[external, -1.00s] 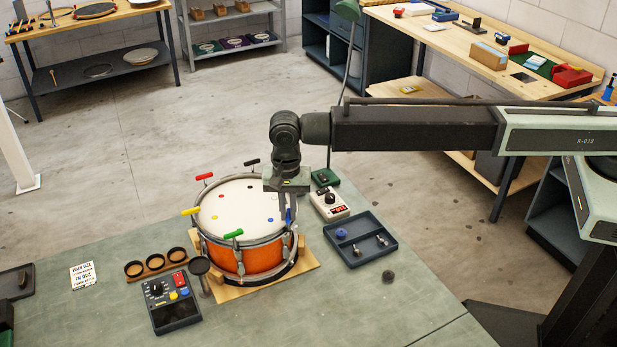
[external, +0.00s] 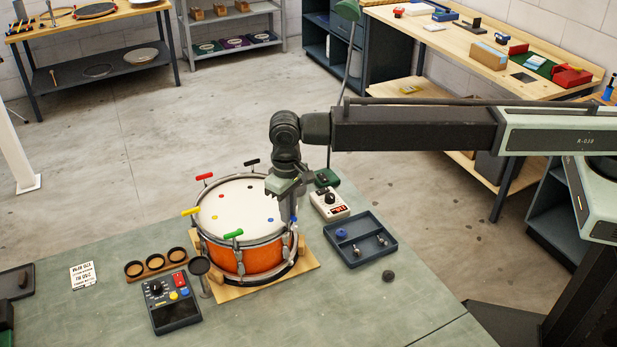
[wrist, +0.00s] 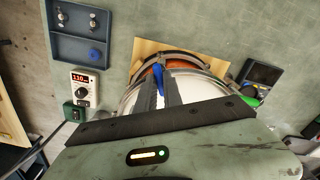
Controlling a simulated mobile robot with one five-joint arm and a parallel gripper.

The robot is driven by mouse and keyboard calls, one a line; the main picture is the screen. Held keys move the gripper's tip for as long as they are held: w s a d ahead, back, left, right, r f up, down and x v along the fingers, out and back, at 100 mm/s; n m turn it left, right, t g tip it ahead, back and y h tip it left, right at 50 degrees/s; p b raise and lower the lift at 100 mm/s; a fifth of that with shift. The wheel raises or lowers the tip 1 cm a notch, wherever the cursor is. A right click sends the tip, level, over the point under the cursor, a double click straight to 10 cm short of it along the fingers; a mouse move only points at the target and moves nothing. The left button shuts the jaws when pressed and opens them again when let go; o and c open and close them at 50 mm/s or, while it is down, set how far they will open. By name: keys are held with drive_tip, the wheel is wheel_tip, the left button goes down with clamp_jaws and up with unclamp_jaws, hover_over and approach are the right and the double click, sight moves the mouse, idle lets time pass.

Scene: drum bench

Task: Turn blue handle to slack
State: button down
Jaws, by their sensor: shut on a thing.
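The orange drum (external: 252,257) with a white head sits on a wooden base on the bench. Colored handles stand around its rim. My gripper (external: 289,212) points down over the right side of the drum, with its fingers at the rim. It is shut on the blue handle (external: 294,219), which is mostly hidden by the fingers in the external view. In the wrist view the blue handle (wrist: 158,76) shows between and just beyond the fingertips (wrist: 159,92), near the metal hoop.
Red (external: 204,177), black (external: 252,162), yellow (external: 190,211) and green (external: 233,233) handles stand on the rim. A meter with a red display (external: 338,210) and a dark blue tray (external: 370,255) lie right of the drum. A control box (external: 177,313) stands in front.

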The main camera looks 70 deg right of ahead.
drive_tip(key=n, duration=1.4)
drive_tip(key=shift+n, duration=0.3)
drive_tip(key=n, duration=0.3)
drive_tip(key=shift+n, duration=0.3)
drive_tip(key=n, duration=0.3)
drive_tip(key=shift+n, duration=0.4)
drive_tip(key=n, duration=0.3)
drive_tip(key=shift+n, duration=2)
